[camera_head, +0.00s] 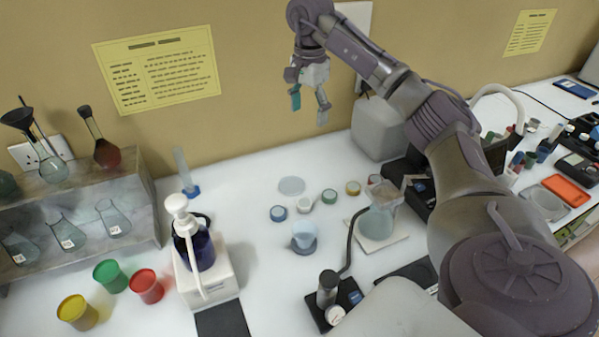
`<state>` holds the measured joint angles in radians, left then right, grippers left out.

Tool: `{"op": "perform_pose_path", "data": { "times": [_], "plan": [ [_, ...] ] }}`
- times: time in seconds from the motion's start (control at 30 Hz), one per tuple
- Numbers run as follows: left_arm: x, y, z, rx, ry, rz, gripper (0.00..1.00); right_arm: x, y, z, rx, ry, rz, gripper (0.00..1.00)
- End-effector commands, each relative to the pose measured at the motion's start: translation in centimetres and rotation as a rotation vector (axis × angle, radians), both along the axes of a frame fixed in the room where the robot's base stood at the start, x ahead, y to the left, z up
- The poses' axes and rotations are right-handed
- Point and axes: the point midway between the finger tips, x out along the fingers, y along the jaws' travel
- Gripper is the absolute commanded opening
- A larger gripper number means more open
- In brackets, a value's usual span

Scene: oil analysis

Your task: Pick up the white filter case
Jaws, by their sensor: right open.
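A small round white filter case (304,205) lies on the white table in a row of similar cases, between the blue-rimmed one (278,213) and the green-rimmed one (329,196). My right gripper (309,104) hangs with its fingers pointing down, high above the table near the back wall. It is open and empty, and it appears above and behind the row in the picture, well apart from the white case. My left gripper is out of the picture.
A yellow-rimmed case (353,187) continues the row. A clear flask (376,222) on a pale plate stands right of it, and a small beaker (304,237) in front. A blue bottle with a white pump (187,237) stands left. A clear dish (291,186) lies behind.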

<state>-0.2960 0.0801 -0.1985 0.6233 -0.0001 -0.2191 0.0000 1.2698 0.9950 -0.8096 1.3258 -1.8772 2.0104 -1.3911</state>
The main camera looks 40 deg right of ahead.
Motion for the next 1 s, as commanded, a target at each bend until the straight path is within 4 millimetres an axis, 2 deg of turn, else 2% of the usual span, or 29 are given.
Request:
{"op": "perform_pose_path", "data": {
  "times": [0.03, 0.2, 0.37, 0.6, 0.7, 0.83, 1.0],
  "plan": [
    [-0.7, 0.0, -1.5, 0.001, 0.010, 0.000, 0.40, 0.0, 0.0, -1.5, 0.000, 0.000, 0.000, 0.78],
    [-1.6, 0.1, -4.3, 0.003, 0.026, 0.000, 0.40, 0.0, 0.0, -4.2, 0.000, 0.000, 0.000, 0.78],
    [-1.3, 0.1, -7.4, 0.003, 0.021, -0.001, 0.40, 0.0, 0.0, -7.3, 0.000, 0.000, 0.000, 0.78],
    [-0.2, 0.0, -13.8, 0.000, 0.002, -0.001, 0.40, 0.0, 0.0, -13.9, 0.000, 0.000, 0.000, 0.78],
    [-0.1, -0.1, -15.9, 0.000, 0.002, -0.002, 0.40, 0.0, 0.0, -15.9, 0.000, -0.001, 0.000, 0.78],
    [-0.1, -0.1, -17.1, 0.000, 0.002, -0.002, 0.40, 0.0, 0.0, -17.1, 0.000, -0.001, 0.000, 0.78],
    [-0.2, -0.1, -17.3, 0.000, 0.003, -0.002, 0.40, 0.0, 0.0, -18.6, 0.000, 0.003, 0.000, 0.78]
  ]
}}
